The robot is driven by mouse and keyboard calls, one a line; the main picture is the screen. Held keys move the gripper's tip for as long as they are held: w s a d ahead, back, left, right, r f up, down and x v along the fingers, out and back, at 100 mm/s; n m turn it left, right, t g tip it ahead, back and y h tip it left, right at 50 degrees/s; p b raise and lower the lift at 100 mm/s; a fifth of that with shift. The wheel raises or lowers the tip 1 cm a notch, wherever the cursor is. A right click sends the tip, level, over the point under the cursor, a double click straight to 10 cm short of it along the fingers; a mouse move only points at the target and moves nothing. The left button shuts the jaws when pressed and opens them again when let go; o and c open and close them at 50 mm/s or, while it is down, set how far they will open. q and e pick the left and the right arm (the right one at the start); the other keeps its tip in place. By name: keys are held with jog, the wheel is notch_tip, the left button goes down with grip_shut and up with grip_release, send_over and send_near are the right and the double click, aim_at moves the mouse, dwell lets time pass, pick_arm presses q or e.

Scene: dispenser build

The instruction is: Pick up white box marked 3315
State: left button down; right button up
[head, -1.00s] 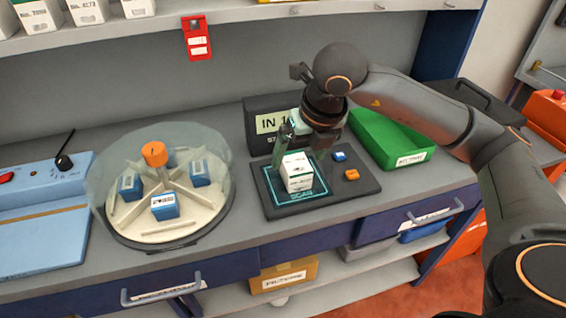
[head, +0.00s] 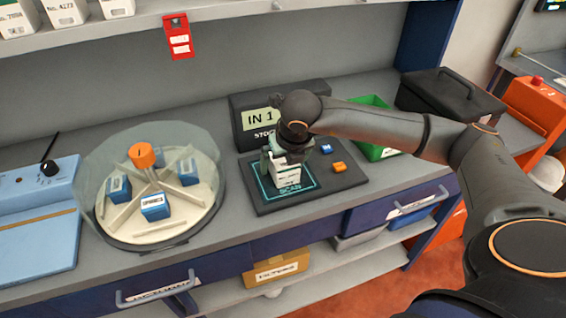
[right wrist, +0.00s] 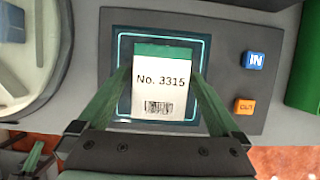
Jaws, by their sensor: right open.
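The white box marked 3315 (right wrist: 160,85) stands on the scan pad of the dark station; its label and barcode face up in the right wrist view, and a green band shows at its far edge. In the head view the white box (head: 287,174) is partly hidden by my right gripper (head: 286,163). My right gripper (right wrist: 158,88) is open, with one green finger on each side of the box. I cannot tell whether the fingers touch it. My left gripper is not in view.
The scan station (head: 330,185) has a blue IN button (right wrist: 254,60) and an orange OUT button (right wrist: 244,106). A round carousel (head: 150,225) with blue boxes stands to the left. A green bin (head: 376,102) and a black case (head: 450,96) are at the right.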

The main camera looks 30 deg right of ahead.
jog(key=shift+w+f, duration=0.15)
jog(key=shift+f, duration=0.3)
jog(key=c, duration=1.5)
jog(key=shift+r, duration=0.1)
grip_shut()
